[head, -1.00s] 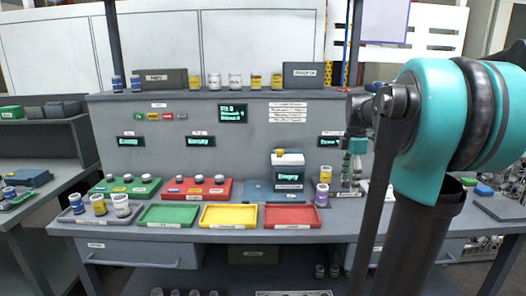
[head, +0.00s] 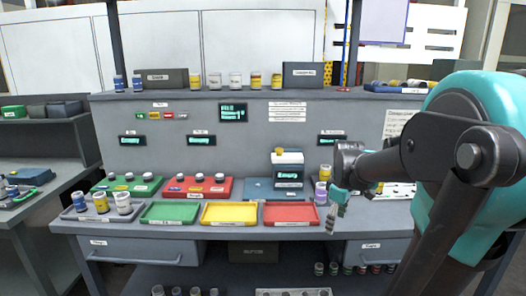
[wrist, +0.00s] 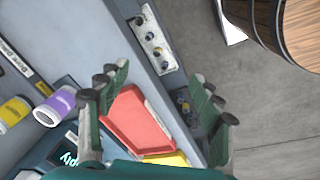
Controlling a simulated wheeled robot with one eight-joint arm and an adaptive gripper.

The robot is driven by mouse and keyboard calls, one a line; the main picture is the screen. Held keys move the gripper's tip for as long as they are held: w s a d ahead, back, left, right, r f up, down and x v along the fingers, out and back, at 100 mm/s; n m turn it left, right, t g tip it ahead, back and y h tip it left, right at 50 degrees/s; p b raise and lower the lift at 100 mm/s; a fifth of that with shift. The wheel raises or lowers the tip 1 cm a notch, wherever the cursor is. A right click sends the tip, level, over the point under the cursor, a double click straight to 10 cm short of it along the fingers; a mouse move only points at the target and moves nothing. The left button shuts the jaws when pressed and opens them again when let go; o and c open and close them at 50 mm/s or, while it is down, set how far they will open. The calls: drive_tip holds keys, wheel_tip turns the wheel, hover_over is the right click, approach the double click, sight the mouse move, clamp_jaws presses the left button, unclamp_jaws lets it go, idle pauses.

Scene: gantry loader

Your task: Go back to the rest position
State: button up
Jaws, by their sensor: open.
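My gripper (head: 338,210) hangs at the end of my arm on the right side of the bench in the head view, just right of the red tray (head: 291,215). In the wrist view my gripper (wrist: 158,112) has its two green fingers spread wide apart with nothing between them. The red tray (wrist: 135,120) shows beyond and between the fingers, apart from them. No rest position marker shows.
A purple-labelled jar (head: 320,193) stands close to the left of my gripper, with a yellow-labelled jar (head: 325,172) behind it. A white-topped device (head: 288,170) stands behind the red tray. The yellow tray (head: 229,214) and green tray (head: 169,214) lie further left. A wooden barrel (wrist: 285,28) stands on the floor.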

drive_tip(key=s+a+f+m+t, duration=0.1)
drive_tip(key=s+a+f+m, duration=0.1)
drive_tip(key=s+f+m, duration=0.3)
drive_tip(key=s+a+f+m+t, duration=0.1)
drive_tip(key=s+a+f+m, duration=0.1)
drive_tip(key=s+f+m, duration=0.3)
wheel_tip(320, 180, down, 3)
drive_tip(key=shift+s+a+r, duration=0.2)
drive_tip(key=shift+s+a, duration=0.1)
drive_tip(key=shift+s, duration=0.85)
